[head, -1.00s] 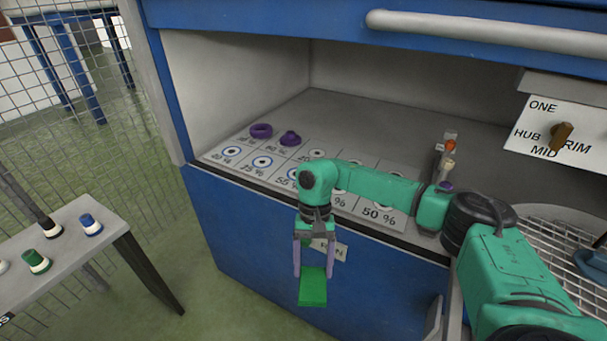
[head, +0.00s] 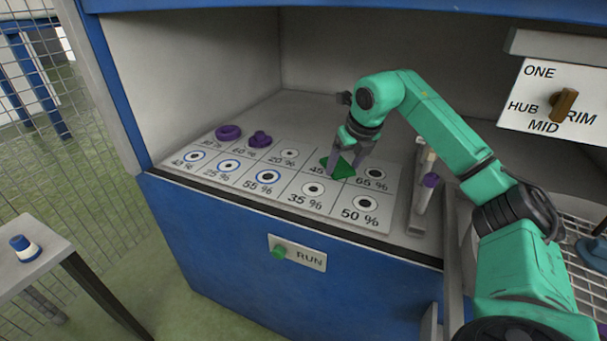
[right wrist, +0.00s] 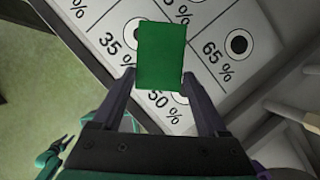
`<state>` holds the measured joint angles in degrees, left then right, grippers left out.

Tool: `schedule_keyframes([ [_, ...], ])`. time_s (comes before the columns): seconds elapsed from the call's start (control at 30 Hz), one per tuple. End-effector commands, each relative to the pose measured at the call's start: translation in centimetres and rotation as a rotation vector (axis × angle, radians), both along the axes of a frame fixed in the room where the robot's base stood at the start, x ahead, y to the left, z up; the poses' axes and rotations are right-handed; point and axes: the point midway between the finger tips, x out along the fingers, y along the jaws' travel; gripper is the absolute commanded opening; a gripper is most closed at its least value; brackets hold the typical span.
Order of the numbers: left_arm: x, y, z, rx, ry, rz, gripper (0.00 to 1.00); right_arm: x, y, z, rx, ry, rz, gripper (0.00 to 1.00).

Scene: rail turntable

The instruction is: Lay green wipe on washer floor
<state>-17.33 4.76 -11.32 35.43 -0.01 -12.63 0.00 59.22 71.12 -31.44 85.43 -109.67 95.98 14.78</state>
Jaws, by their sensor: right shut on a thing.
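The green wipe (head: 338,167) is held between the fingers of my right gripper (head: 349,160), inside the open blue cabinet. In the head view it covers part of the 45 % square of the white percentage card. In the right wrist view the wipe (right wrist: 161,56) shows as a flat green rectangle between the fingertips of my right gripper (right wrist: 160,80), over the card near the 50 % square. I cannot tell whether it touches the card. The washer floor (head: 295,108) is grey, bare behind the card. My left gripper is not in the head view.
Two purple pieces, a ring (head: 228,132) and a knobbed one (head: 259,139), sit on the card (head: 330,208). A rack with small tools (head: 425,190) stands right of it. A RUN button panel (head: 297,253) is on the front. A side table (head: 30,262) is at left.

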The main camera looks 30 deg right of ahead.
Motion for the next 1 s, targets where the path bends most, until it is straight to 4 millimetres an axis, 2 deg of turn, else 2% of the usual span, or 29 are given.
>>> schedule_keyframes([
  [0.03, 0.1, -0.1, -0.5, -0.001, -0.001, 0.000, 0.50, -0.2, 0.0, -1.8, -0.002, 0.008, 0.001, 0.32],
  [0.1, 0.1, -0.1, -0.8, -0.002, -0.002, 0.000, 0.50, -0.1, 0.0, -3.4, -0.002, 0.008, 0.003, 0.32],
  [0.4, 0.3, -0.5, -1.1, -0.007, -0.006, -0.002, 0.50, -0.1, 0.0, -8.2, 0.001, 0.006, 0.005, 0.32],
  [0.93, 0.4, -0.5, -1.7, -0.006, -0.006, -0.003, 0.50, -0.1, 0.1, -9.3, 0.001, 0.004, 0.008, 0.32],
  [0.97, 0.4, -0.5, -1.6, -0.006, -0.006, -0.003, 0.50, -0.1, 0.1, -9.2, 0.001, 0.004, 0.008, 0.88],
  [1.0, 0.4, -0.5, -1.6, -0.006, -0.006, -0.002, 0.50, -0.1, 0.1, -9.2, 0.001, 0.004, 0.008, 1.00],
])
